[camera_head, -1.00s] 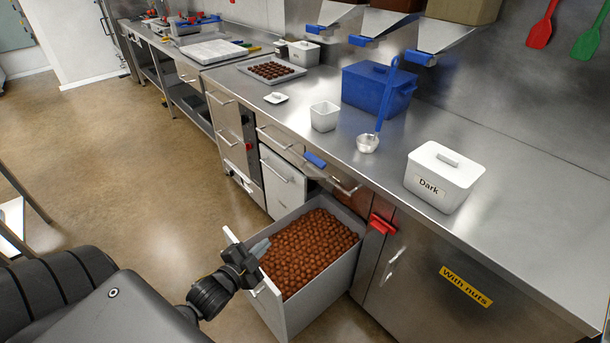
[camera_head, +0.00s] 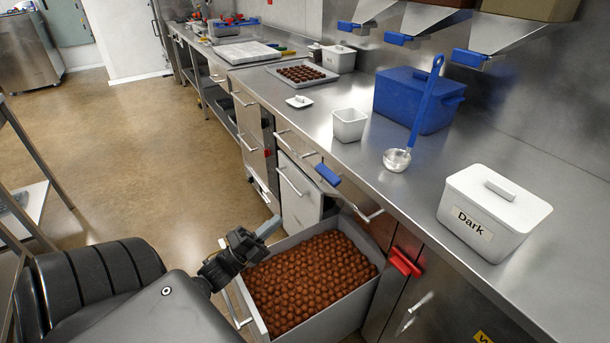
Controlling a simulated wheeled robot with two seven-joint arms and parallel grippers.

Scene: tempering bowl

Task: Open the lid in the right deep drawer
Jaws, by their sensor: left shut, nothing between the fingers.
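A deep drawer (camera_head: 344,306) is pulled out from the counter front at the lower middle. It is filled with round brown chocolates (camera_head: 312,275), and I see no lid over them. My left gripper (camera_head: 266,229) is shut and empty, above the drawer's left rim near its outer corner. I cannot tell whether it touches the rim. The drawer's front handle (camera_head: 240,308) shows below it. My right gripper is out of view.
The steel counter (camera_head: 370,170) carries a white box labelled "Dark" (camera_head: 490,213), a ladle (camera_head: 398,158), a blue lidded box (camera_head: 418,98) and a small white container (camera_head: 349,124). A red handle (camera_head: 404,262) sticks out right of the drawer.

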